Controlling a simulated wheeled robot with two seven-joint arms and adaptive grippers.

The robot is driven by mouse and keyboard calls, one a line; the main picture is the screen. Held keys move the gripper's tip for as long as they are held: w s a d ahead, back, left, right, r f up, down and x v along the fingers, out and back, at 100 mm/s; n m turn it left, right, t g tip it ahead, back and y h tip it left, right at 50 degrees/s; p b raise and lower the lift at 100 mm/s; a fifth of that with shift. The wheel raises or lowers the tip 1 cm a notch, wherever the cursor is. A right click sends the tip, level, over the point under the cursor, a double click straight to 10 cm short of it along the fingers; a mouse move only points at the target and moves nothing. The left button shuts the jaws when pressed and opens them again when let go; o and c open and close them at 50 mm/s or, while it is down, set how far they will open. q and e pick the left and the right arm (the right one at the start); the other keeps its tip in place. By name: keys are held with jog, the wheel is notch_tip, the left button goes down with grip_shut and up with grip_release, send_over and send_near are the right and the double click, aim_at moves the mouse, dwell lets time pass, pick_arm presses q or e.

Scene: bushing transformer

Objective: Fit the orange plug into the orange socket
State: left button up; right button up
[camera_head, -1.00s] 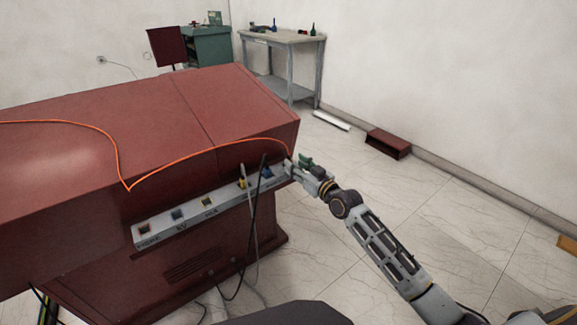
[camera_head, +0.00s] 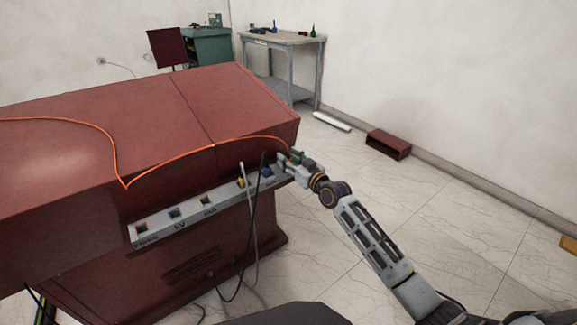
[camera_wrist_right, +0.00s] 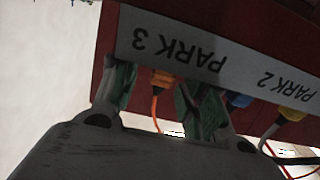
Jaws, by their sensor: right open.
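The orange plug (camera_wrist_right: 163,80) sits at the strip place marked PARK 3 in the right wrist view, with its orange cable hanging from it. My right gripper (camera_wrist_right: 160,86) is open, with one green-padded finger on each side of the plug. In the head view my right gripper (camera_head: 288,158) is at the right end of the grey strip (camera_head: 222,205) and hides the plug. The socket at the strip's left end (camera_head: 142,229) looks brownish-orange and empty. My left gripper is not in view.
A yellow plug (camera_head: 241,183) and a blue plug (camera_head: 266,172) sit left of my gripper, with dark and grey cables hanging down. The orange cable (camera_head: 190,150) runs over the red cabinet (camera_head: 150,110).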

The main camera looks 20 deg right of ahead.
jog(key=shift+w+a, duration=0.1)
jog(key=shift+w, duration=0.2)
jog(key=shift+c, duration=0.4)
grip_shut()
